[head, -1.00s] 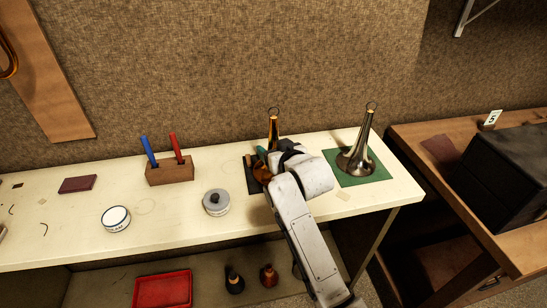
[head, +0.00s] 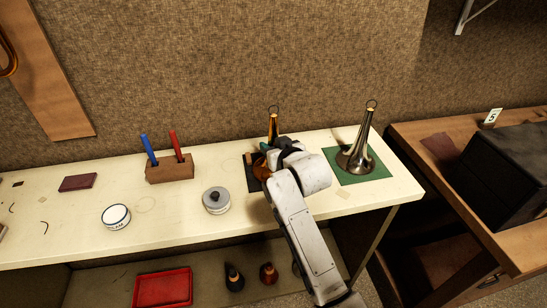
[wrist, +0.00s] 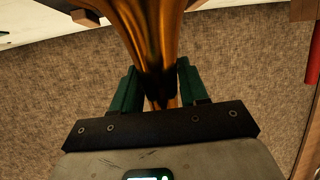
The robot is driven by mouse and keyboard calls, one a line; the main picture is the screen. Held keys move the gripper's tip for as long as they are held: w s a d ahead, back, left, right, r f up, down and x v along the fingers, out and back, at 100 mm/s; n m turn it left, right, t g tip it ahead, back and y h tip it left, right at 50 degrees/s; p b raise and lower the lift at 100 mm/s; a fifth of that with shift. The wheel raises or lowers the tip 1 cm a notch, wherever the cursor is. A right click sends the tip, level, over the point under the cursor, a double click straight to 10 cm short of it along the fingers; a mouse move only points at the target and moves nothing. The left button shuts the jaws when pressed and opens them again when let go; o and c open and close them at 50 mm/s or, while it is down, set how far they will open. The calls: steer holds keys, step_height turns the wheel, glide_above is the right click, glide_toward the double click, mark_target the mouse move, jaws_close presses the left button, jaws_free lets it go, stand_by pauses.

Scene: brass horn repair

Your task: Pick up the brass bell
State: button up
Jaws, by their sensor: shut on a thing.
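The brass bell (head: 274,125) is a golden flared horn bell with a ring at its narrow top. It stands upright at a dark mat (head: 252,182) on the bench, its flare partly hidden by my arm. In the wrist view the bell (wrist: 155,35) passes between the green fingers of my gripper (wrist: 158,88), which is shut on its narrow part. My gripper also shows in the head view (head: 268,150), mostly behind my wrist. I cannot tell whether the bell's rim touches the mat.
A second, duller bell (head: 358,150) stands on a green mat (head: 378,172) just right of my arm. A wooden block (head: 170,171) holds a blue and a red tool. A grey lidded tin (head: 216,201) and a white round tin (head: 116,217) sit left. The wall is close behind.

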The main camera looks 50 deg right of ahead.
mark_target(277, 124)
steer(key=shift+r, duration=0.2)
steer(key=shift+c, duration=0.2)
steer(key=shift+r, duration=0.6)
steer(key=s+r, duration=0.1)
steer(key=r, duration=0.1)
steer(key=s+a+r, duration=0.1)
steer(key=s+r, duration=0.1)
steer(key=r, duration=0.1)
steer(key=s+r, duration=0.2)
steer(key=r, duration=0.1)
steer(key=shift+s+a+b, duration=0.15)
steer(key=shift+a+b, duration=0.1)
steer(key=shift+b, duration=0.1)
steer(key=d+v, duration=0.1)
steer(key=v, duration=0.8)
steer(key=shift+s+r+b, duration=0.15)
steer(key=shift+s+b, duration=0.05)
steer(key=shift+b, duration=0.1)
